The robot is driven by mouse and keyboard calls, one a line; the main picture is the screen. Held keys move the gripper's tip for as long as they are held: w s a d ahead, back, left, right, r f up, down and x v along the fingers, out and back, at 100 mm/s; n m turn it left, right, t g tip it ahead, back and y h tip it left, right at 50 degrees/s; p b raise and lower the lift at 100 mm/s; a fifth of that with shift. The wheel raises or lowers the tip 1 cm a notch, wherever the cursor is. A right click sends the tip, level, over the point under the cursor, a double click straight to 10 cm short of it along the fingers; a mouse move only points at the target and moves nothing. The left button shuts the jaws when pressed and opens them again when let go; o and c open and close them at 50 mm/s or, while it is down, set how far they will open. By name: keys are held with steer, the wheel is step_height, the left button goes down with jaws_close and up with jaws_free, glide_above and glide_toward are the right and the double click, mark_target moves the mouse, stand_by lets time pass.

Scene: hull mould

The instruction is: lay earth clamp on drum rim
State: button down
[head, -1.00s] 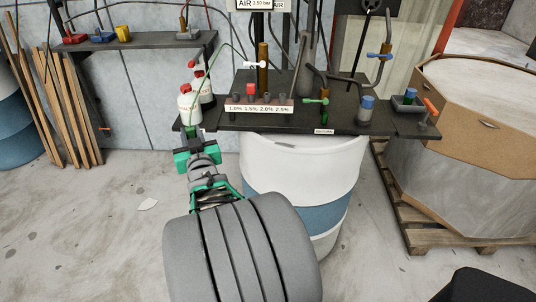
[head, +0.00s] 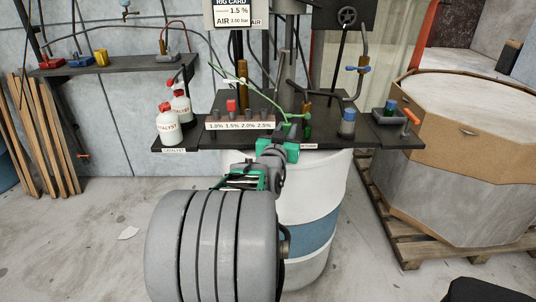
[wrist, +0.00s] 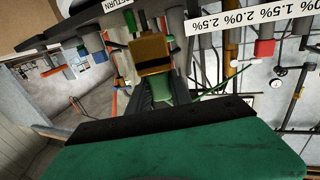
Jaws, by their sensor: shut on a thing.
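The earth clamp (wrist: 153,52) shows in the wrist view as a brass-coloured block with a green part below it, between the dark fingers of my gripper (wrist: 165,85). My gripper is shut on it. In the head view my gripper (head: 280,143) is at the front edge of the dark bench top, above the drum's near side; the clamp is mostly hidden there. A thin green cable (head: 247,88) runs from the upper left down towards my gripper. The drum (head: 318,190), white with a blue band, stands under the bench; its rim is partly hidden by the bench and my arm.
The bench (head: 400,138) carries two white catalyst bottles (head: 168,124) at left, a percentage-marked rack (head: 240,126), a green-handled valve (head: 296,117) and a blue-capped container (head: 347,122). The floor at left is mostly clear.

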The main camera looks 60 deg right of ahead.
steer(key=w+f, duration=0.4)
steer(key=w+d+f+b, duration=0.1)
steer(key=w+f, duration=0.1)
steer(key=shift+w+d+f, duration=0.1)
steer(key=shift+w+f, duration=0.05)
steer(key=shift+f, duration=0.1)
steer(key=shift+f+b, duration=0.5)
steer(key=shift+f, duration=1.3)
steer(key=c, duration=1.2)
jaws_free()
steer(key=shift+o, duration=0.2)
steer(key=shift+r, duration=0.1)
